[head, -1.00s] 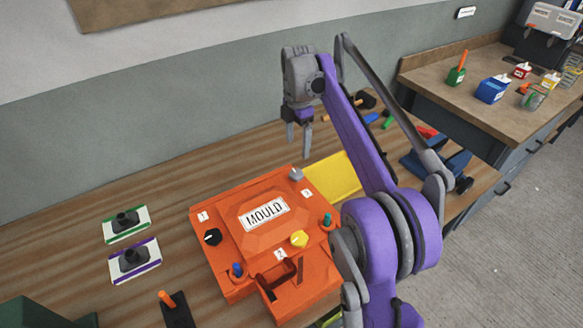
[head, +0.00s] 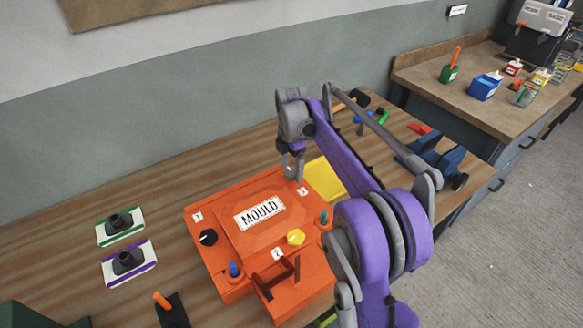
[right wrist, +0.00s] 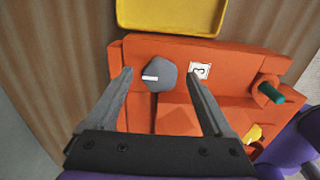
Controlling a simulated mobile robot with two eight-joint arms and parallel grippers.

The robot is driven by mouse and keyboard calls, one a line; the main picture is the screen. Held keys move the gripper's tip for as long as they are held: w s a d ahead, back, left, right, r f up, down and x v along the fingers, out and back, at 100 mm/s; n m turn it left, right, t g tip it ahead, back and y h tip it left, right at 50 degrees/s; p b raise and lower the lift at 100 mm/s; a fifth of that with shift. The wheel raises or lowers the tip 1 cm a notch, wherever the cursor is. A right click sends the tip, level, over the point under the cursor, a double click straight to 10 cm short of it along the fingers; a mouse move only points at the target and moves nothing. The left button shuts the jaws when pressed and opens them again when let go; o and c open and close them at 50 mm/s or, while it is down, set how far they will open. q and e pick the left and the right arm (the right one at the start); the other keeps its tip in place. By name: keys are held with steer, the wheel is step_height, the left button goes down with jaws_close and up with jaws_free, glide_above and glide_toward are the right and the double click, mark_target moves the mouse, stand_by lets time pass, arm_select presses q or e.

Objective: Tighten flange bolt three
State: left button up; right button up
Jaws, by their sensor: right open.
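The orange mould (head: 230,235) with its "MOULD" label sits on the wooden bench. The grey bolt knob (right wrist: 160,76) with a white mark is on a corner of the mould, beside the tag marked 3 (right wrist: 199,71). My right gripper (head: 292,174) points down at that corner. In the right wrist view its open fingers lie on either side of the grey knob, with gaps visible; I cannot tell their exact height against it. A black knob (head: 208,237) is by tag 1 and a yellow knob (head: 296,237) by tag 2. My left gripper is out of view.
A yellow tray (head: 328,179) lies just behind the mould. Blue (head: 233,270) and teal (head: 323,217) pegs stick up from the mould's edges. Two cards with black pieces (head: 128,262) lie to the left. An orange-handled tool (head: 163,300) is in front.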

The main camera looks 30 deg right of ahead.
steer(key=shift+c, duration=0.3)
jaws_close()
